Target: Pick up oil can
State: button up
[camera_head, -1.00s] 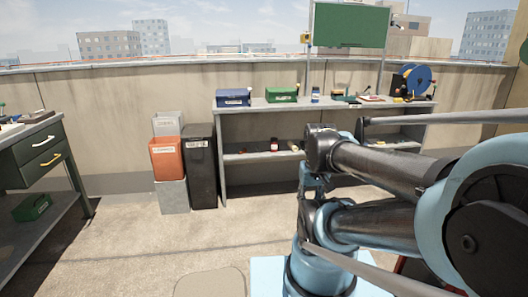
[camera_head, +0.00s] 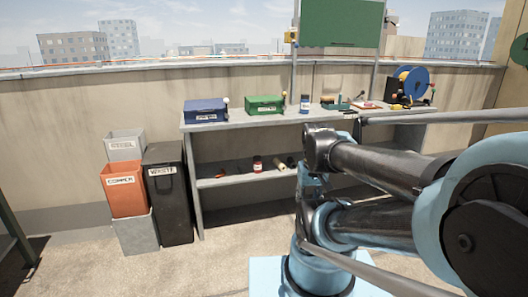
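I cannot make out for certain which item is the oil can. A small blue container with a pale label (camera_head: 304,102) stands upright on top of the grey workbench (camera_head: 238,119). A small red container with a pale label (camera_head: 257,164) stands on the bench's lower shelf. My folded arm fills the right side of the head view and hides part of the bench and its shelf. My gripper is not visible in this view.
A blue box (camera_head: 205,112) and a green box (camera_head: 265,105) sit on the bench, with a blue reel (camera_head: 414,82) at its right. Copper (camera_head: 123,192) and black waste (camera_head: 168,200) bins stand left of it. The concrete floor in front is clear.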

aim_at(305, 100)
jog(key=z, duration=0.35)
jog(key=i, duration=1.4)
jog(key=z, duration=0.4)
